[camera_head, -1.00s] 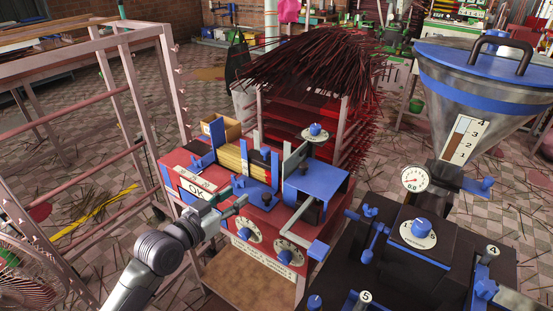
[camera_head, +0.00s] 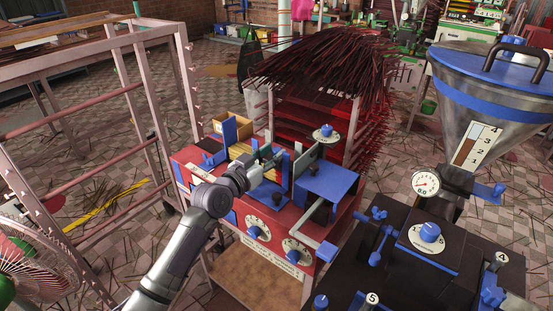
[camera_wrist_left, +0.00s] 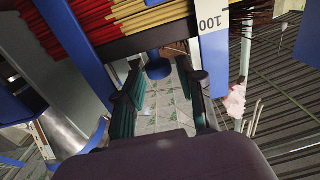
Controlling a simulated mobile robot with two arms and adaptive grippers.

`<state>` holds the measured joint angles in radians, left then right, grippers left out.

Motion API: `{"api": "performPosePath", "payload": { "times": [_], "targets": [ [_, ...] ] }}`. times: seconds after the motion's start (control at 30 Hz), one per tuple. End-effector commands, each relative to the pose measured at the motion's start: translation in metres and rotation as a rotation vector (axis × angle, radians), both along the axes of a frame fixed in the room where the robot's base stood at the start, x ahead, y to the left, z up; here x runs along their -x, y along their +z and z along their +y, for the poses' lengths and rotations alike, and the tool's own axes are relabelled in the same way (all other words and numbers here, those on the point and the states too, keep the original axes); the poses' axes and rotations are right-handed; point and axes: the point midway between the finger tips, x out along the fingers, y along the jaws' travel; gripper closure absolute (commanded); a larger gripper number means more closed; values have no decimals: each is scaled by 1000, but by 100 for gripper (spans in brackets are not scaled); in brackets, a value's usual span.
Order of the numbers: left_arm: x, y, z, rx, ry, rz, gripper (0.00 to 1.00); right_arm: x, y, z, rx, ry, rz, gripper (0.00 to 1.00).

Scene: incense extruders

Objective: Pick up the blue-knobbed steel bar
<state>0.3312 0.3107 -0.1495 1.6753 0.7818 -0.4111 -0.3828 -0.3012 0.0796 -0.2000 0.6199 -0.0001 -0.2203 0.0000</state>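My left gripper (camera_head: 266,163) reaches over the red machine's top, at the stick holder between the blue upright plates. In the left wrist view its two dark green fingers (camera_wrist_left: 160,98) are apart, with a gap of floor showing between them. My right gripper is not in view.
Red and yellow sticks (camera_wrist_left: 130,14) lie close above the fingers in the wrist view. A blue box-like cover (camera_head: 327,182) and a blue-knobbed post (camera_head: 326,132) stand to the right. A black machine with a steel hopper (camera_head: 487,100) is further right. A pink rack (camera_head: 100,110) stands left.

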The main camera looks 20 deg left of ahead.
Motion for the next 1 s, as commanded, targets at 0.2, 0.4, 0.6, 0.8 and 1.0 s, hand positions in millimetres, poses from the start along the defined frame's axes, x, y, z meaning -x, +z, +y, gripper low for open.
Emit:
{"api": "performPosePath", "payload": {
  "times": [0.2, 0.4, 0.6, 0.8, 1.0],
  "targets": [
    [-21, 1, -8, 1, 0, -1, 61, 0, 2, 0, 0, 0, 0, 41],
    [-22, 0, -8, 1, 0, 0, 61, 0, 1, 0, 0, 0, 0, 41],
    [-22, 0, -8, 0, 0, 0, 90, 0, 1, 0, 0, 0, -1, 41],
    [-22, 0, -8, 0, 0, 0, 100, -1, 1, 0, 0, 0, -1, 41],
    [-22, 4, -7, 2, 1, -7, 100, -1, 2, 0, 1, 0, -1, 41]
  ]
}}
